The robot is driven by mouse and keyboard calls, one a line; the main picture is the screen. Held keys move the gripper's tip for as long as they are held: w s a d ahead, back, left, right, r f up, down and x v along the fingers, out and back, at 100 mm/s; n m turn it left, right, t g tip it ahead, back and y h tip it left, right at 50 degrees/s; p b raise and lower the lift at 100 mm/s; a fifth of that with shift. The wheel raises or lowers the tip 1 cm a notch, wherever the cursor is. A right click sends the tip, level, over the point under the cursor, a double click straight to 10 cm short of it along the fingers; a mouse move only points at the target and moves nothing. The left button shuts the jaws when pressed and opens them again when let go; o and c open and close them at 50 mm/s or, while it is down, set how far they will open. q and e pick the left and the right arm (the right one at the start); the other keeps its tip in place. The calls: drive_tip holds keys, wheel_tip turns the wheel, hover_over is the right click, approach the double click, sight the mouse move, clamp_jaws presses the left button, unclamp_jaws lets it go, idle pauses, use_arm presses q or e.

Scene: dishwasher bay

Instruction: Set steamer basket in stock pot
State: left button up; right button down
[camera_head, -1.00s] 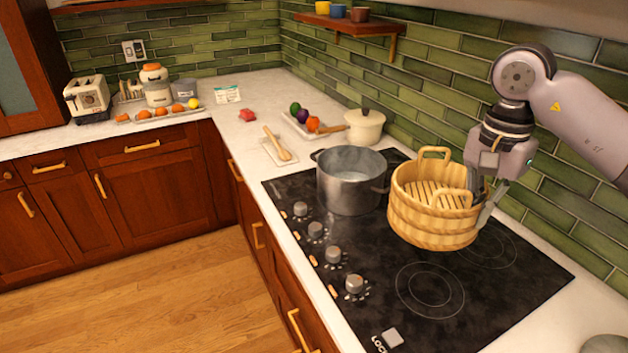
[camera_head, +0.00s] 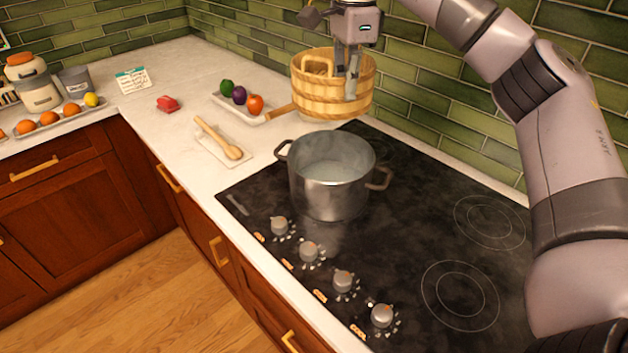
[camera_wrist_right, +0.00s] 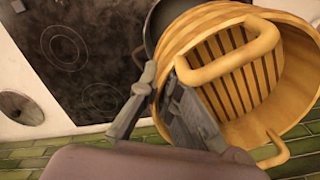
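The wooden steamer basket (camera_head: 312,101), with a slatted floor and two loop handles, is in the air, beyond and above the stock pot in the head view. My right gripper (camera_head: 350,92) is shut on its rim wall; in the wrist view the gripper (camera_wrist_right: 160,108) has its fingers at the rim of the basket (camera_wrist_right: 205,35). The grey stock pot (camera_head: 330,190) stands upright and uncovered on the cooktop, with a side handle at each side. Its inside looks pale. Part of the pot is hidden behind the basket in the wrist view. My left gripper is not in view.
The black cooktop (camera_head: 400,235) is clear right of the pot. A wooden spoon (camera_head: 218,138) lies left of it. A tray of vegetables (camera_head: 226,103) and a wooden pan handle (camera_head: 283,112) are beside the basket. The green tiled wall (camera_head: 450,120) is close behind.

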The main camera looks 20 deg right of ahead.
use_arm(q)
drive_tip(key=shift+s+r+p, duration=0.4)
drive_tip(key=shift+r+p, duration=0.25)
drive_tip(key=shift+p, duration=0.05)
use_arm(e)
wheel_tip(320, 180, down, 20)
drive_tip(key=shift+s+d+r, duration=0.15)
drive_tip(key=shift+s+r, duration=0.05)
drive_tip(key=shift+r, duration=0.05)
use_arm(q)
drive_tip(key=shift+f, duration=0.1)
use_arm(e)
drive_tip(key=shift+f, duration=0.1)
drive_tip(key=shift+f+b, duration=0.5)
drive_tip(key=shift+f, duration=0.05)
drive_tip(key=c, duration=2.1)
unclamp_jaws()
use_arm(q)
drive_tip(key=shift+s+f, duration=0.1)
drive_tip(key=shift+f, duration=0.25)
use_arm(e)
drive_tip(key=shift+r, duration=0.15)
